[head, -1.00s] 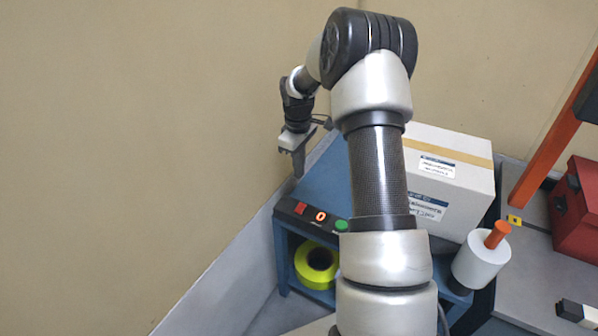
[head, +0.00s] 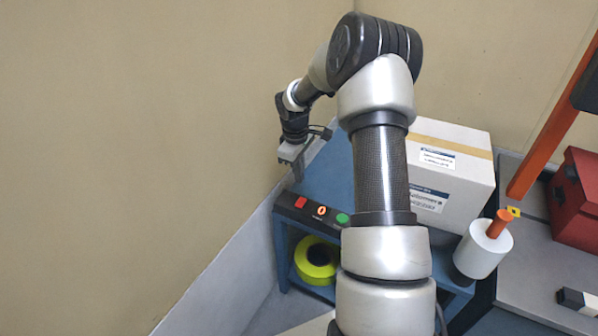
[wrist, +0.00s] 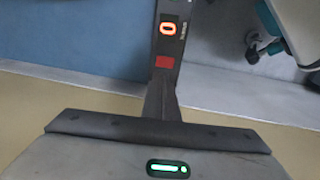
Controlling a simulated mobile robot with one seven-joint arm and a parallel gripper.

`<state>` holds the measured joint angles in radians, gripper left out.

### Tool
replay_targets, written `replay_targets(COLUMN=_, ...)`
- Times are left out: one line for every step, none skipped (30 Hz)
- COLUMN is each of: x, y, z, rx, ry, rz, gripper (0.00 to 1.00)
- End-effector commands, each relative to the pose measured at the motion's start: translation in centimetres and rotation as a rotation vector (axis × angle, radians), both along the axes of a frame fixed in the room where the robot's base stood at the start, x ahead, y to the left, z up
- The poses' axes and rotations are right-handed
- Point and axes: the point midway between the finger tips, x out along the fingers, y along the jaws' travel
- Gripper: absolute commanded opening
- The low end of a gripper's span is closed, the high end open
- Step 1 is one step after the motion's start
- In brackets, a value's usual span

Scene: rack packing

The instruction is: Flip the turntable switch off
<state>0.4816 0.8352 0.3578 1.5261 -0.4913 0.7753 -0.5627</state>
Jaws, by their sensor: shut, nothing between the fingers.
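A dark control strip (head: 288,203) runs along the front edge of the blue machine. It carries a red square button (head: 300,203), an orange-lit switch (head: 321,211) and a green round button (head: 342,218). The wrist view shows the lit switch (wrist: 168,30) glowing orange, with the red button (wrist: 165,62) nearer the gripper. My gripper (head: 298,176) is shut and empty, above and behind the red-button end of the strip, apparently apart from it. In the wrist view its dark fingers (wrist: 162,92) point toward the strip. The switch's exact lever position is too small to tell.
A white taped carton (head: 452,175) sits on the blue machine top, partly behind my arm. A yellow roll (head: 318,250) lies on the shelf below. A white roll with an orange handle (head: 483,250) stands at right. A beige wall is close on the left.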

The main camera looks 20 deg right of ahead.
Motion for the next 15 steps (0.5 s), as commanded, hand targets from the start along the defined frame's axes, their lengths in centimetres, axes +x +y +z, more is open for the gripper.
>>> replay_targets(x=0.0, y=-0.1, z=-1.6, rx=0.001, ry=0.003, rz=0.000, gripper=0.00)
replay_targets(x=0.1, y=-0.2, z=-2.2, rx=0.001, ry=0.003, rz=0.000, gripper=0.00)
replay_targets(x=0.1, y=-0.3, z=-3.1, rx=0.001, ry=0.002, rz=0.000, gripper=0.00)
replay_targets(x=0.2, y=-0.3, z=-3.7, rx=0.002, ry=0.003, rz=0.000, gripper=0.00)
replay_targets(x=0.3, y=-0.4, z=-4.3, rx=0.001, ry=0.002, rz=0.000, gripper=0.00)
replay_targets(x=0.3, y=-0.5, z=-5.1, rx=0.000, ry=0.003, rz=0.000, gripper=0.00)
replay_targets(x=0.3, y=-0.5, z=-5.7, rx=0.001, ry=0.003, rz=0.000, gripper=0.00)
replay_targets(x=0.4, y=-0.6, z=-6.2, rx=0.001, ry=0.002, rz=-0.001, gripper=0.00)
replay_targets(x=0.5, y=-0.6, z=-6.9, rx=0.001, ry=0.002, rz=-0.001, gripper=0.00)
replay_targets(x=0.5, y=-0.7, z=-7.3, rx=0.000, ry=0.001, rz=0.000, gripper=0.00)
replay_targets(x=0.5, y=-0.7, z=-7.6, rx=0.000, ry=0.000, rz=0.000, gripper=0.00)
replay_targets(x=0.6, y=-0.8, z=-8.1, rx=0.001, ry=0.001, rz=0.000, gripper=0.00)
replay_targets(x=0.6, y=-0.8, z=-8.4, rx=0.001, ry=0.001, rz=0.000, gripper=0.00)
replay_targets(x=0.6, y=-0.8, z=-8.6, rx=0.001, ry=0.001, rz=0.000, gripper=0.00)
replay_targets(x=0.7, y=-0.8, z=-8.9, rx=0.001, ry=0.001, rz=0.000, gripper=0.00)
